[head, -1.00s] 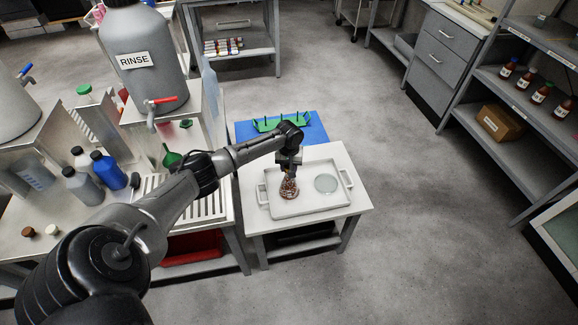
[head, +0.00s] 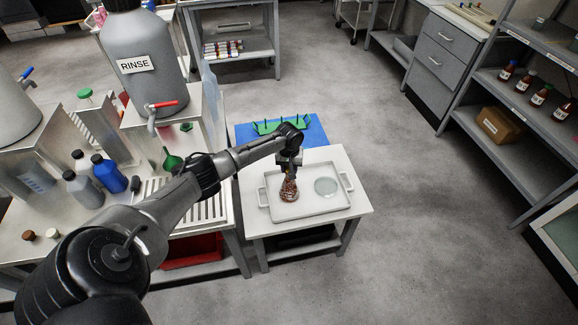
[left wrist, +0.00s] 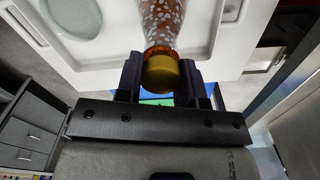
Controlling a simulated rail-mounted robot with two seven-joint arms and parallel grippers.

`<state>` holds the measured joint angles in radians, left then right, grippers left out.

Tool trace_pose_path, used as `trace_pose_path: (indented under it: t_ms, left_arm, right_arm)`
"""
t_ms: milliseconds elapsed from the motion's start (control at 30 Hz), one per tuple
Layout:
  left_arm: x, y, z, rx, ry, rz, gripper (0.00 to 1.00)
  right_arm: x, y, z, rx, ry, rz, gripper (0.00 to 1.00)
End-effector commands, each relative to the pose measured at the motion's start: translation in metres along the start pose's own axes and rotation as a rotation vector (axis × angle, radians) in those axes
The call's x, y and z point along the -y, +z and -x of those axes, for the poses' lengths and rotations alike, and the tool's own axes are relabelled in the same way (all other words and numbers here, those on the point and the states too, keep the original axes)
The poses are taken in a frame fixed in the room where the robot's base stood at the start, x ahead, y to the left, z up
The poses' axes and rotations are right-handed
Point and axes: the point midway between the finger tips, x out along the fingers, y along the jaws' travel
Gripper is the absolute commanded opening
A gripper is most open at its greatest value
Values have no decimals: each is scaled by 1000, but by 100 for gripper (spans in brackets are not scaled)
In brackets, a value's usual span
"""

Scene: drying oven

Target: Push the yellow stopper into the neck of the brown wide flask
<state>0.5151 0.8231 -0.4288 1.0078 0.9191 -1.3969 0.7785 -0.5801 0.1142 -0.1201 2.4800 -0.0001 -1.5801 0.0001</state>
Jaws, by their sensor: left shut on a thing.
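The brown wide flask (head: 289,190) stands on the white tray (head: 318,216), with pale speckles over its amber body. In the left wrist view the flask (left wrist: 163,22) shows at the top, with its neck just beyond the fingertips. The yellow stopper (left wrist: 161,76) sits between the two fingers of my left gripper (left wrist: 160,72), in line with the neck and at its mouth. How deep it sits in the neck cannot be told. In the head view my left gripper (head: 289,166) points down at the flask top and hides the stopper. My right gripper is not in view.
A round glass dish (head: 326,187) lies right of the flask on the tray. The tray stands on a small white table (head: 352,206). A green rack (head: 280,127) on a blue mat stands behind. The steel bench (head: 70,215) with bottles is at the left.

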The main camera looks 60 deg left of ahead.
Motion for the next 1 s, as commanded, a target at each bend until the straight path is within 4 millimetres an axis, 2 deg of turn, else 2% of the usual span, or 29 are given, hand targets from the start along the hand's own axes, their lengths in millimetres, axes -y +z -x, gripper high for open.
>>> trace_pose_path:
  t_ms: [33, 167, 200, 467, 667, 900, 1000]
  left_arm:
    - [3, 8, -18, 13, -16, -4, 14]
    - [3, 8, -18, 13, -16, -4, 14]
    - [3, 8, -18, 13, -16, -4, 39]
    - [3, 8, -19, 13, -16, -4, 64]
    - [3, 7, -16, 12, -13, -3, 65]
    - [2, 5, -11, 10, -10, -2, 88]
    - [2, 5, -10, 9, -10, -1, 90]
  right_arm:
    - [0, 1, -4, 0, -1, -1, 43]
    - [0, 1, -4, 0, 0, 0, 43]
    - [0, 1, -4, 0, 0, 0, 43]
    - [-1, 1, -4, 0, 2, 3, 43]
    - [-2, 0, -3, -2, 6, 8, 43]
    - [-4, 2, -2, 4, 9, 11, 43]
    - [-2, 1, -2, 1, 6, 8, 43]
